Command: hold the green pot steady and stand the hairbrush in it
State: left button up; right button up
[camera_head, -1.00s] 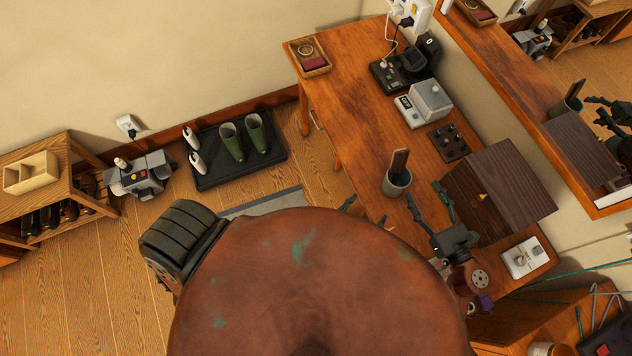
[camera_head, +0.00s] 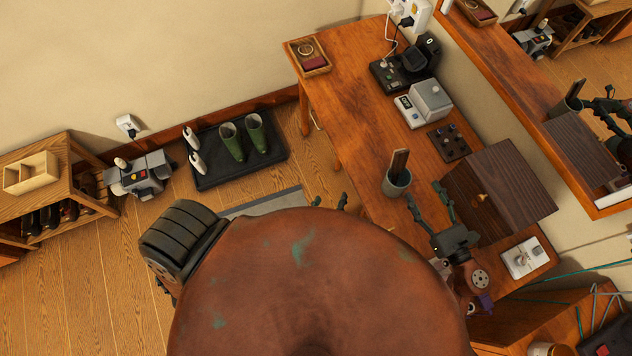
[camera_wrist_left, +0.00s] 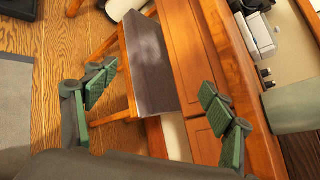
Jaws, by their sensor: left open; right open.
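The grey-green pot (camera_head: 397,184) stands upright on the wooden table. A flat brown wooden piece, seemingly the hairbrush (camera_head: 400,160), stands in it, leaning slightly, its lower part hidden by the rim. My left gripper (camera_head: 330,201) is left of the pot, off the table's edge, open and empty, mostly hidden behind my body. In the left wrist view its fingers are wide apart, and the pot (camera_wrist_left: 295,108) shows at the right edge, outside them. My right gripper (camera_head: 428,203) is open and empty just right of and nearer than the pot, not touching it.
A dark wooden box (camera_head: 497,190) stands right of my right gripper on the table (camera_head: 350,110). Several small devices and a knobbed board (camera_head: 449,143) lie behind the pot. A grey-topped stool (camera_wrist_left: 150,65) shows below the left gripper.

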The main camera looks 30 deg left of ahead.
pick_arm(q)
jog(key=s+a+f+n+g, duration=0.2)
jog(key=a+f, duration=0.3)
jog(key=f, duration=0.3)
jog(key=shift+n+g+y, duration=0.3)
jog(key=shift+n+g, duration=0.1)
jog(key=shift+n, duration=0.1)
jog(key=shift+f, duration=0.1)
